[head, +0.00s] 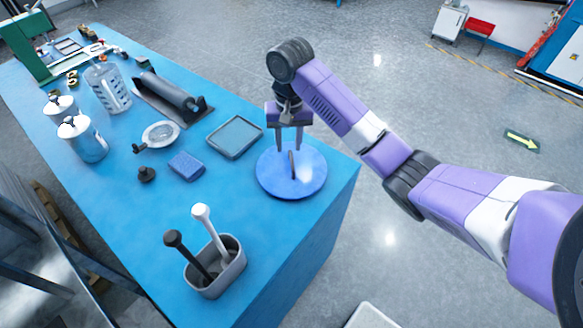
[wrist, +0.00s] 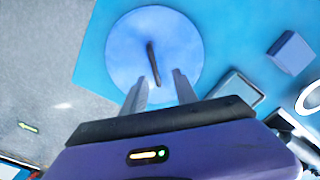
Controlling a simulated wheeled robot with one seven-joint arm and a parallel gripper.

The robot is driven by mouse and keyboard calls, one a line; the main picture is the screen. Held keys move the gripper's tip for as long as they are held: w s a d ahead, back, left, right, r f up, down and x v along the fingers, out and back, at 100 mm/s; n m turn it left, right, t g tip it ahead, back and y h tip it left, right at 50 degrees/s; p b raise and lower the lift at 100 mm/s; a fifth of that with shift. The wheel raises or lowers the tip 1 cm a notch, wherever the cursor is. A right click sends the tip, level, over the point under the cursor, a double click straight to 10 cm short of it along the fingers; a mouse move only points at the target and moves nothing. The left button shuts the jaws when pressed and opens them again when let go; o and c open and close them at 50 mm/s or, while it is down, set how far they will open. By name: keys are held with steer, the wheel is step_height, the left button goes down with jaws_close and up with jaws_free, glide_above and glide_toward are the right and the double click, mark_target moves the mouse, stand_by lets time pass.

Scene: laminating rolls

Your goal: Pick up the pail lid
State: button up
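The pail lid (head: 275,184) is a round blue disc with a thin dark upright handle (head: 292,165) at its middle. It lies flat on the blue table near the right edge. In the wrist view the lid (wrist: 178,35) is ahead of the fingertips, with the handle (wrist: 151,55) standing out from it. My gripper (head: 289,150) points down above the far part of the lid, its two fingers apart with nothing between them. In the wrist view the open gripper (wrist: 166,78) shows the handle beyond the fingertips and slightly to their left. I see no contact.
A grey tray (head: 255,140) lies just left of the lid. A blue sponge-like block (head: 186,166), a strainer (head: 161,135) and a small dark knob (head: 146,174) are farther left. A grey holder (head: 236,270) with two upright tools stands in front. The table's right edge is close to the lid.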

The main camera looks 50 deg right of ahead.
mark_target(292, 159)
steer(key=shift+s+d+f, duration=0.15)
steer(key=shift+s+d, duration=0.1)
steer(key=shift+d, duration=0.1)
step_height(292, 159, down, 2)
steer(key=shift+f+b, duration=0.25)
steer(key=shift+b, duration=0.7)
steer(key=shift+s+a+f, duration=0.1)
steer(key=shift+f, duration=2.3)
jaws_close()
